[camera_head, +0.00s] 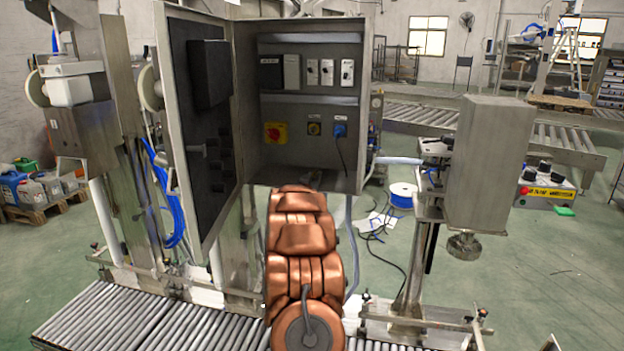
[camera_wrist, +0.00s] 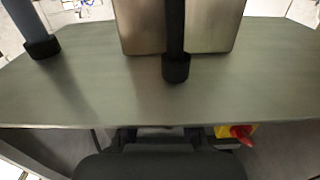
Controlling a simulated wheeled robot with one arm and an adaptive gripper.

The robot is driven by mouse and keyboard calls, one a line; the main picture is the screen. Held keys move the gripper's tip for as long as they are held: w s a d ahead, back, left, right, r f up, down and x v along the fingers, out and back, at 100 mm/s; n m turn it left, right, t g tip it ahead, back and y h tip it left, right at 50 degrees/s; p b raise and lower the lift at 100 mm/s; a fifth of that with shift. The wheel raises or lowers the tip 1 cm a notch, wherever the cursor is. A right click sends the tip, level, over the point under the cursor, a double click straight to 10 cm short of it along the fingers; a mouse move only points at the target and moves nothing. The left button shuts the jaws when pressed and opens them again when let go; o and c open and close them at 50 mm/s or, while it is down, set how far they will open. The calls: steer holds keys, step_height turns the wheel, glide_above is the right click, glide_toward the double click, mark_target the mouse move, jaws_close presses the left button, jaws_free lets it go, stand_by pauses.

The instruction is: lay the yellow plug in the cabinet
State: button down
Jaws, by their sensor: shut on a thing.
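The open grey cabinet (camera_head: 310,85) stands at the centre of the head view. My copper arm rises in front, and my gripper (camera_head: 312,168) is small and dark at the cabinet's lower front opening. In the wrist view my gripper (camera_wrist: 158,136) is at the cabinet's edge, its fingers in shadow. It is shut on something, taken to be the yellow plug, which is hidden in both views.
A red-and-yellow switch (camera_head: 276,133) is on the back panel; it also shows in the wrist view (camera_wrist: 238,132). The cabinet door (camera_head: 200,150) hangs open at left. A steel box (camera_head: 490,165) stands at right. Roller conveyor (camera_head: 110,320) lies below.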

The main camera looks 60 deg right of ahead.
steer(key=c, duration=1)
jaws_free()
steer(key=shift+o, duration=0.2)
steer(key=shift+a, duration=0.1)
steer(key=v, duration=1.1)
steer(key=shift+s+a, duration=0.15)
steer(key=shift+a, duration=0.2)
